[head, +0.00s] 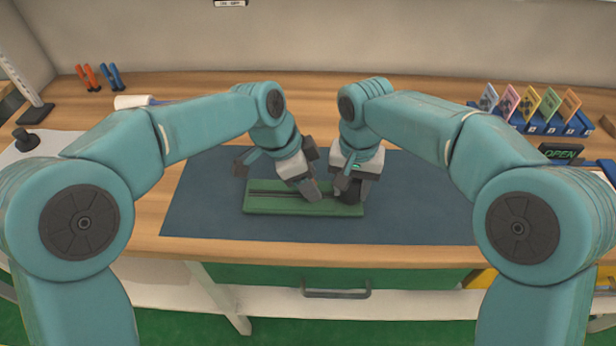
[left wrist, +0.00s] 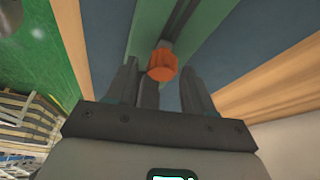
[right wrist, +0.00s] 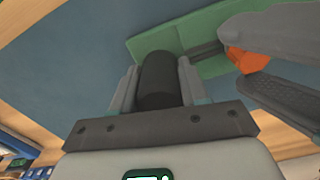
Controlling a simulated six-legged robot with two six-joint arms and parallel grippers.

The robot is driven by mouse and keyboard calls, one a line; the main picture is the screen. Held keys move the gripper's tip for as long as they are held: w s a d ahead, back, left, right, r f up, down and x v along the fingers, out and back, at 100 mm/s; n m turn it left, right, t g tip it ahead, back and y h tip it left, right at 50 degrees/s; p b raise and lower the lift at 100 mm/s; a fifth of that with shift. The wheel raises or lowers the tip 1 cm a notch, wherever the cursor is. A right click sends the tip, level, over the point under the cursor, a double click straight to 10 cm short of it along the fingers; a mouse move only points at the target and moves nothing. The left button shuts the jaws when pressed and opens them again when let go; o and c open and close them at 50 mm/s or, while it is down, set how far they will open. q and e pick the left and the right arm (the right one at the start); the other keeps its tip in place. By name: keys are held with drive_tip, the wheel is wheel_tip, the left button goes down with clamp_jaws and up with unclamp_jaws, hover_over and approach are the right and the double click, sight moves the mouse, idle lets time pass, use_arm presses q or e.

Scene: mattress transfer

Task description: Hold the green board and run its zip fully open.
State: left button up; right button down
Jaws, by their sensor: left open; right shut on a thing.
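The green board (head: 275,209) lies flat on the dark blue mat, with a dark zip track along its length. My right gripper (head: 348,184) is shut on a black cylindrical grip (right wrist: 158,80) at the board's right end. My left gripper (head: 311,188) is open over the track, left of the right gripper. An orange zip pull (left wrist: 162,65) shows between its spread fingers in the left wrist view; I cannot tell whether they touch it. The pull also shows in the right wrist view (right wrist: 246,60), beside a left finger. In the head view the pull is hidden.
The blue mat (head: 410,215) is clear around the board. Colored cards in blue holders (head: 540,122) and an OPEN sign (head: 561,153) stand at the right.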

use_arm(q)
drive_tip(key=w+v, duration=0.1)
drive_tip(key=v, duration=1.1)
drive_tip(key=shift+s, duration=0.45)
use_arm(e)
drive_tip(key=shift+c, duration=2.4)
unclamp_jaws()
